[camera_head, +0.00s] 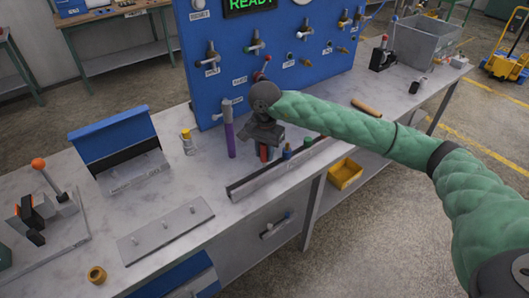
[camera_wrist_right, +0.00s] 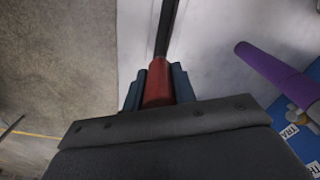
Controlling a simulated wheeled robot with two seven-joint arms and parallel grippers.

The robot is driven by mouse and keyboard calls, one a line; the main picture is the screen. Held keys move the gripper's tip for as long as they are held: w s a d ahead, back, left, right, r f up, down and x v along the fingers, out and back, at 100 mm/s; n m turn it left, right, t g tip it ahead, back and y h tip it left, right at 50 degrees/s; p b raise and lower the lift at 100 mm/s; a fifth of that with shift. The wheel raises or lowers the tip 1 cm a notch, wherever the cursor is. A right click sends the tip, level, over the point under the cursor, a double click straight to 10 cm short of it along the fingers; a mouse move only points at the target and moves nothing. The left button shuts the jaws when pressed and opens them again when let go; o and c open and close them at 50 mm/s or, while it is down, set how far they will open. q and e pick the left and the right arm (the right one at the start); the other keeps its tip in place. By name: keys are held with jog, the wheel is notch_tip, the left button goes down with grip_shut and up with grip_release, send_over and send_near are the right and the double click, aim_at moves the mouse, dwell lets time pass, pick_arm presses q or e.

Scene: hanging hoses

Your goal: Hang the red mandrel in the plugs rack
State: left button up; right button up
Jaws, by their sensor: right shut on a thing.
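The red mandrel (camera_wrist_right: 158,85) is between the dark blue-grey fingers of my right gripper (camera_wrist_right: 157,90) in the right wrist view. In the head view my right gripper (camera_head: 263,147) points down over the bench's front part, and a bit of the red mandrel (camera_head: 264,153) shows below it. A long grey rail (camera_head: 250,184) runs along the bench's front edge just below it; I cannot read its label or tell whether this is the plugs rack. A blue plug (camera_head: 287,151) and a green-topped one stand right of my gripper. My left gripper is out of view.
A purple cylinder (camera_head: 230,140) hangs or stands left of my gripper, by the blue pegboard (camera_head: 220,75) with several fittings. A yellow-topped piece (camera_head: 188,142) and a flat plate with pins (camera_head: 165,230) are further left. The bench behind the gripper on the right has clear room.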

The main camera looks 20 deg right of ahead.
aim_at(264, 161)
jog(key=shift+b, duration=0.75)
dwell(0.8)
jog(key=shift+f+b, duration=2.15)
jog(key=shift+b, duration=0.1)
jog(key=o, duration=1.1)
notch_tip(264, 161, up, 7)
jog(key=shift+r+b, duration=0.1)
jog(key=shift+b, duration=0.85)
jog(key=shift+r, duration=0.35)
